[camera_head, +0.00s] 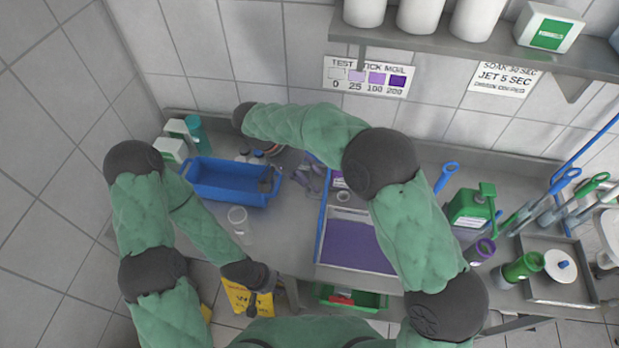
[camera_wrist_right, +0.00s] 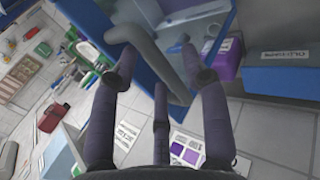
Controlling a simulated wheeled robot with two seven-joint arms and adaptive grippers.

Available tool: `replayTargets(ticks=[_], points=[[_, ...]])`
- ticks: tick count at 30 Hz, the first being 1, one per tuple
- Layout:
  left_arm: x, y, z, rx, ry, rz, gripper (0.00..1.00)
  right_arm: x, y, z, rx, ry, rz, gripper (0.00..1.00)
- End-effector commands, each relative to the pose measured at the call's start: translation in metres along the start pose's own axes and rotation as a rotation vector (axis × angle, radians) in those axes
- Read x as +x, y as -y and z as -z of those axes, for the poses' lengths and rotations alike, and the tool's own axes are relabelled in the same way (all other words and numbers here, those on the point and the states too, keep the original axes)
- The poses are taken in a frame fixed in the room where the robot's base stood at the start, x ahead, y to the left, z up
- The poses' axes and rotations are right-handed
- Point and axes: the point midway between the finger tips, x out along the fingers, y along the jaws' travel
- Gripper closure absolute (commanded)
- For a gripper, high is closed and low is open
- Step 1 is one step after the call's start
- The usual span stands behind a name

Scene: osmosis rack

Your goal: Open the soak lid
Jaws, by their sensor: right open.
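The soak basin (camera_head: 357,241) shows purple liquid, uncovered in the part I can see; my right arm hides some of its right side. A thin blue strip (camera_head: 321,222) along its left edge looks like the soak lid standing nearly edge-on. In the right wrist view, a blue panel (camera_wrist_right: 85,28) with a grey bar handle (camera_wrist_right: 157,62) fills the middle, and it appears to be this lid. My right gripper (camera_head: 314,180) is at the lid's far end, its fingers (camera_wrist_right: 165,60) spread around the handle. My left gripper (camera_head: 257,292) hangs low at the counter's front edge, its fingers unclear.
A blue tub (camera_head: 222,198) and a clear cup (camera_head: 239,217) stand left of the basin. A green jug (camera_head: 470,207), a purple cup (camera_head: 482,250) and a tool tray (camera_head: 590,290) are at the right. A shelf (camera_head: 440,40) overhangs the back. A yellow sign (camera_head: 240,298) is below.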

Motion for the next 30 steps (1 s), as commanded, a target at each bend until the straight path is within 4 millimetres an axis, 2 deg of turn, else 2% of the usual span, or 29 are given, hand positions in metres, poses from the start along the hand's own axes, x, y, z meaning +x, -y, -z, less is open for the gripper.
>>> replayTargets(ticks=[5,18,24,30], points=[[0.0,0.0,0.0,0.0,0.0,0.0,0.6,-0.016,0.001,0.001,0.0,-0.003,0.001,0.54],[0.0,0.0,0.0,0.0,0.0,0.0,0.6,-0.097,0.002,0.001,-0.001,0.0,0.0,0.54],[0.0,0.0,0.0,0.0,0.0,0.0,0.6,-0.114,0.002,0.001,-0.001,0.002,-0.001,0.54],[0.0,0.0,0.0,0.0,0.0,0.0,0.6,-0.118,0.001,0.001,-0.001,0.003,-0.001,0.54]])
